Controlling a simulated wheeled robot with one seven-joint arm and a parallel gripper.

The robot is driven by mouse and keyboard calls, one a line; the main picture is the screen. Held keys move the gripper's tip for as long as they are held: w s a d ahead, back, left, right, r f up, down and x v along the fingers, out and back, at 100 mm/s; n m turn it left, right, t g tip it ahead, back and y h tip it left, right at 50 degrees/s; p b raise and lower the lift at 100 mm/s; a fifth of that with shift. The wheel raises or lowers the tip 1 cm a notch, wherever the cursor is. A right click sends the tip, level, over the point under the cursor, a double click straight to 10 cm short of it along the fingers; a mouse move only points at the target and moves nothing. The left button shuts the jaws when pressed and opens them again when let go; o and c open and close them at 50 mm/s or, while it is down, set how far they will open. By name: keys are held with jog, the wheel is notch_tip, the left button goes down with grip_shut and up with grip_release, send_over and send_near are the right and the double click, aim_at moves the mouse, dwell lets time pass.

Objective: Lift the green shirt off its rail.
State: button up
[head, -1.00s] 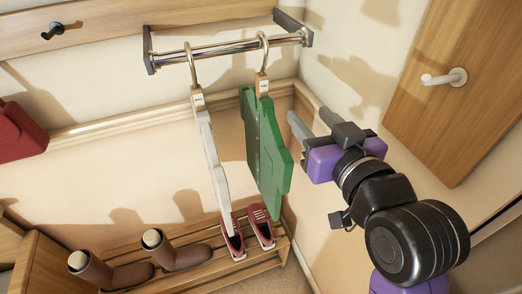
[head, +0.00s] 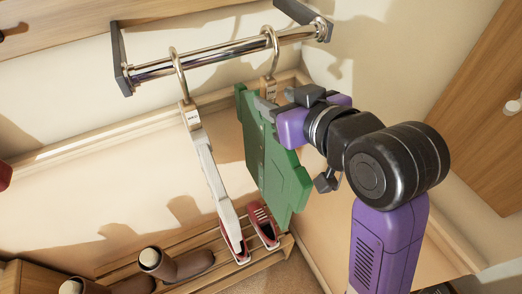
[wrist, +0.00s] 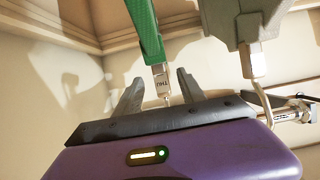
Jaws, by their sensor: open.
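The green shirt (head: 268,165) is a flat cut-out hanging by a metal hook (head: 271,42) from the chrome rail (head: 215,57). A small labelled wooden block (head: 269,88) joins hook and shirt. My purple and grey gripper (head: 265,104) is at the shirt's top, just below the block. In the wrist view the open fingers (wrist: 160,80) stand either side of the labelled block (wrist: 161,84), with the green shirt (wrist: 146,30) beyond. I cannot tell whether either finger touches it. The shirt's upper right part is hidden behind my gripper in the head view.
A white-grey shirt (head: 210,175) hangs on the same rail to the left, close by; it also shows in the wrist view (wrist: 240,20). A wall stands on the right.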

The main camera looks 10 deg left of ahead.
aim_at(262, 92)
jog(key=shift+p+x, duration=0.55)
jog(key=shift+x, duration=3.35)
jog(key=shift+s+f, duration=0.1)
grip_shut()
